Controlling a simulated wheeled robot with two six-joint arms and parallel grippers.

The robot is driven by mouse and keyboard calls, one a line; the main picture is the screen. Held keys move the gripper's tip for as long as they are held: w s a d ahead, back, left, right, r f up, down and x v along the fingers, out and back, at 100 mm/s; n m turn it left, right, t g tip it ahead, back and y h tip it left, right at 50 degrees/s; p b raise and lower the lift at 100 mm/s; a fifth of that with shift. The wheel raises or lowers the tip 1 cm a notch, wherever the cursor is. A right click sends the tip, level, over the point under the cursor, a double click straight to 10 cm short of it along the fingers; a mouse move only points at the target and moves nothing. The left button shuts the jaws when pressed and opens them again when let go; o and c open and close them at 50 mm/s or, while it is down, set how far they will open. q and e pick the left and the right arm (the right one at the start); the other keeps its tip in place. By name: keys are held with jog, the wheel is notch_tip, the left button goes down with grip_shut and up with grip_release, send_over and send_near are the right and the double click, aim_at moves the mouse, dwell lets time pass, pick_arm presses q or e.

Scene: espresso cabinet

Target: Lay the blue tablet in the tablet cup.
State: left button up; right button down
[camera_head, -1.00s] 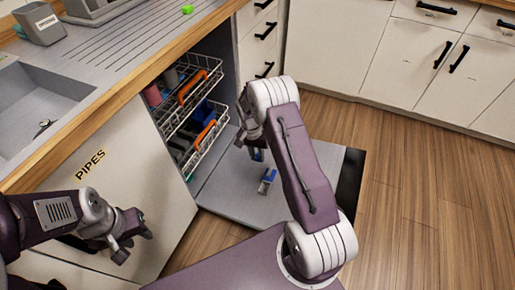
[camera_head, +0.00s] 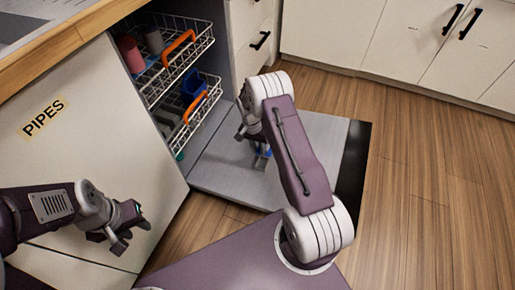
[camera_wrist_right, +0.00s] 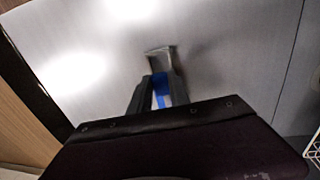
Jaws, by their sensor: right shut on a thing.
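The blue tablet (camera_wrist_right: 160,88) shows between the fingers of my right gripper (camera_wrist_right: 158,88) in the right wrist view. My right gripper also shows in the head view (camera_head: 257,150), shut on the tablet, low over the open door. The tablet cup is a small grey, raised-edged piece (camera_wrist_right: 161,52) on the door, just ahead of the fingertips. Its lower part is hidden by the gripper, so I cannot tell whether the tablet touches it. My left gripper (camera_head: 128,234) is open and empty at the lower left, far from the tablet.
The open dishwasher door (camera_head: 225,175) lies flat and mostly bare. Two wire racks, an upper one (camera_head: 180,65) and a lower one (camera_head: 190,110), hold dishes behind it. A panel marked PIPES (camera_head: 44,117) stands at the left. Wooden floor is free at the right.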

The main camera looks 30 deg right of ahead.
jog(key=f+b, duration=0.2)
jog(key=f, duration=0.1)
jog(key=f+b, duration=0.1)
jog(key=f, duration=0.1)
jog(key=shift+s+d+b, duration=0.2)
jog(key=shift+s+b, duration=0.05)
jog(key=shift+b, duration=0.05)
jog(key=shift+s+d+f+b, duration=0.15)
jog(key=shift+f+b, duration=0.2)
jog(key=shift+f, duration=0.5)
jog(key=shift+s+d+f+b, duration=0.1)
jog(key=shift+f+b, duration=0.2)
jog(key=shift+f, duration=0.5)
jog(key=c, duration=1.1)
grip_release()
jog(key=shift+c, duration=0.2)
jog(key=shift+a+r, duration=0.1)
jog(key=shift+r, duration=0.05)
jog(key=r+p, duration=0.2)
jog(key=r, duration=0.1)
jog(key=r+p, duration=0.2)
jog(key=r, duration=0.1)
jog(key=w+a+r+p, duration=0.1)
jog(key=r+p, duration=0.1)
jog(key=r, duration=0.1)
jog(key=shift+d+f, duration=0.1)
jog(key=shift+f, duration=0.05)
